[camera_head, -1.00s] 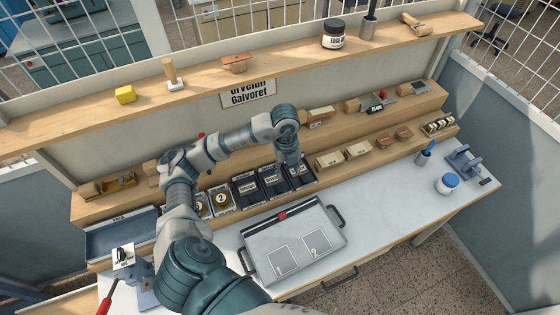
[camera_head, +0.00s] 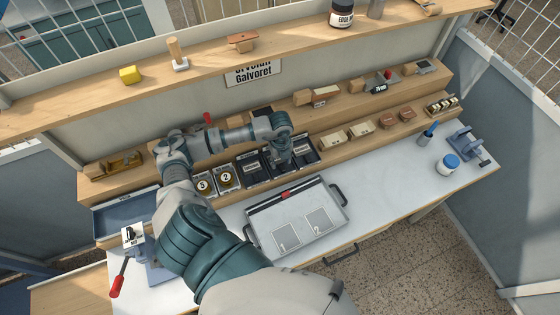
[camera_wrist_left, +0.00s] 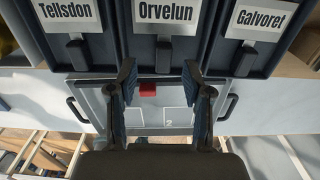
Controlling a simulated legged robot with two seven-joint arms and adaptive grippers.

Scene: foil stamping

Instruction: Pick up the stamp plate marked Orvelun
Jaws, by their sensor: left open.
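The Orvelun stamp plate (camera_wrist_left: 166,15) stands in the middle compartment of a dark rack in the left wrist view. It has a white name label and a dark upright tab below it. The Tellsdon plate (camera_wrist_left: 68,14) is to its left and the Galvoret plate (camera_wrist_left: 258,18) to its right. My left gripper (camera_wrist_left: 160,80) is open and empty, its two fingers spread on either side of the Orvelun tab, which lies just beyond the tips in the picture. In the head view my left gripper (camera_head: 281,164) is over the dark rack and hides part of it. My right gripper is not shown.
A grey case (camera_head: 270,237) with numbered squares 1 and 2 lies on the white bench in front of the rack. Numbered spools (camera_head: 204,186) stand left of the rack. Wooden blocks (camera_head: 333,140) sit on the step to the right. A sign (camera_head: 253,73) hangs behind.

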